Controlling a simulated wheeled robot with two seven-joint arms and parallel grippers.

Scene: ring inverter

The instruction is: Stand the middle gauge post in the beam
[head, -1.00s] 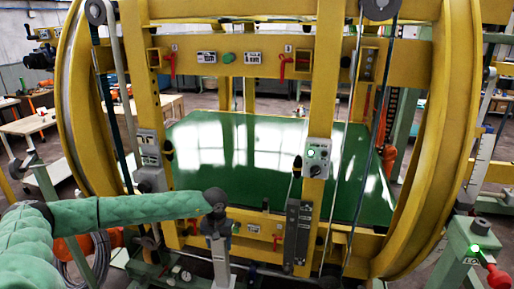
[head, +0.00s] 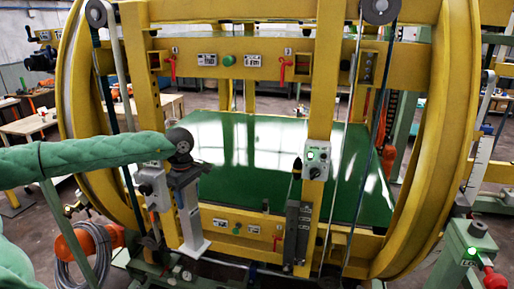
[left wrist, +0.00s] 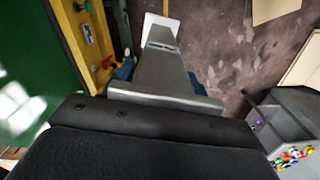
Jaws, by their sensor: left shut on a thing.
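My left gripper (head: 187,195) hangs below my green-sleeved arm, in front of the yellow frame's left upright. In the left wrist view its grey jaws (left wrist: 168,70) taper away from the camera. They are shut on a pale post-like piece, whose white end (head: 195,246) points down in the head view; the white end also shows in the left wrist view (left wrist: 160,27). I take this piece to be the gauge post. My right gripper is out of view.
A grey control box (head: 317,160) with a green light sits on the middle upright. Dark grey plates (head: 298,232) stand below it. A green panel (head: 245,160) lies behind. Orange equipment with a hose (head: 85,245) is at lower left.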

